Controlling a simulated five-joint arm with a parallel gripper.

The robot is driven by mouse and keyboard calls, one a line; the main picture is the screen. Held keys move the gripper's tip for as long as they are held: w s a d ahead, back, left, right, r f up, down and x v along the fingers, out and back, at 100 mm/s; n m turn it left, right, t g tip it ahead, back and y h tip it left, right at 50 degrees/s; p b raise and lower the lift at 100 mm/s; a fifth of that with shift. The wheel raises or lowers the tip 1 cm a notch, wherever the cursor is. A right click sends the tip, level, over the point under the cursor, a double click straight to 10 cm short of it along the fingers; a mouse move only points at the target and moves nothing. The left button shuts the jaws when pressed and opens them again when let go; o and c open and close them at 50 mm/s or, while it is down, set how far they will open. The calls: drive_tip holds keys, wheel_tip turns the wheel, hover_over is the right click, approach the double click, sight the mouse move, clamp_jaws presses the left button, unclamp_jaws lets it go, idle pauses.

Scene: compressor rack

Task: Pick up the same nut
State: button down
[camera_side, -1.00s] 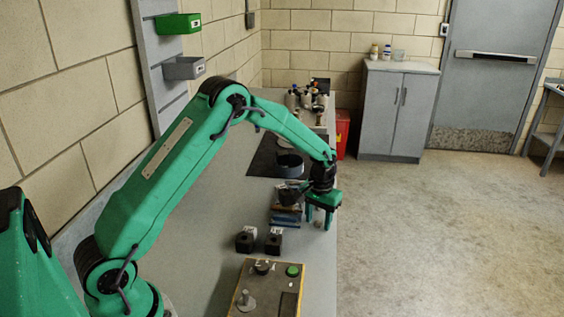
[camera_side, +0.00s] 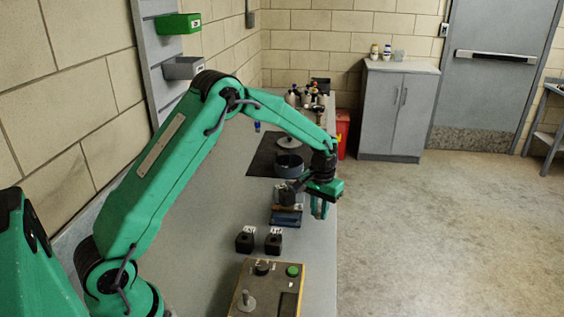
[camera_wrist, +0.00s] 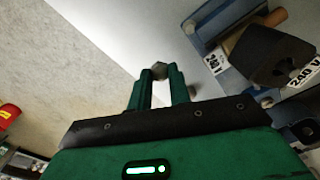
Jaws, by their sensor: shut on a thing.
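In the wrist view my gripper (camera_wrist: 160,78) is shut on a small grey nut (camera_wrist: 159,70), which sits between the two green fingertips. In the side view my gripper (camera_side: 319,212) is over the right edge of the bench, beside the blue tool holder. The nut is too small to make out clearly there.
The grey bench (camera_side: 210,225) has a wooden panel with a green button (camera_side: 292,271) in front. Black blocks (camera_side: 245,241) stand behind it. A blue holder (camera_side: 286,215) lies left of my gripper.

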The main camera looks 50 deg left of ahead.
drive_tip(key=s+d+r, duration=0.5)
drive_tip(key=d+r, duration=0.3)
drive_tip(key=d, duration=0.2)
drive_tip(key=shift+d, duration=0.25)
drive_tip(key=shift+s+a, duration=0.1)
